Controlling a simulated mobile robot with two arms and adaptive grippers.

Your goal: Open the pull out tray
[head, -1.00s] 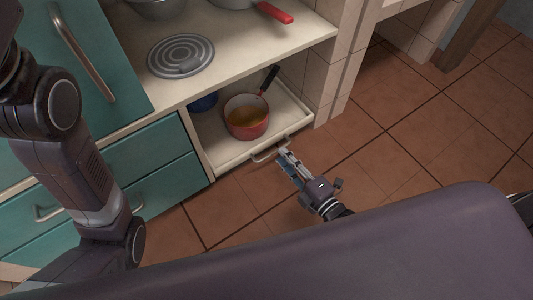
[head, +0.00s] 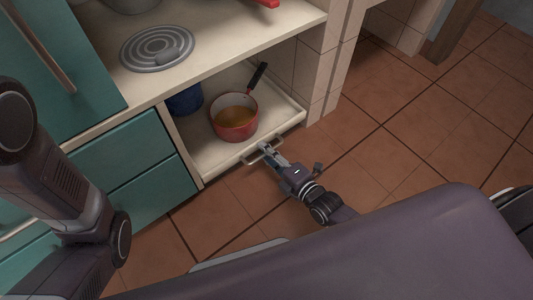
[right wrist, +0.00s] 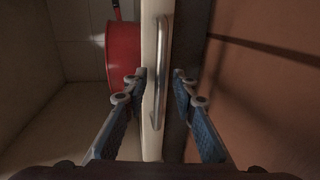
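The pull-out tray (head: 224,166) is a cream shelf low in the cabinet, its front edge about level with the cabinet front. A metal bar handle (head: 248,161) is fixed on its front. My right gripper (head: 264,148) is at this handle, reaching it from the floor side. In the right wrist view the handle (right wrist: 161,75) and the tray's front edge (right wrist: 149,55) lie between the two fingers (right wrist: 158,82), one finger on the inner side and one on the outer side. The fingers are apart, with a visible gap. My left gripper is out of view.
A red saucepan (head: 236,124) with a black handle stands on the tray, with a blue pot (head: 185,99) to its left. Teal drawers (head: 150,195) are at left, and a tiled post (head: 318,75) is at right. The tiled floor (head: 400,140) in front is clear.

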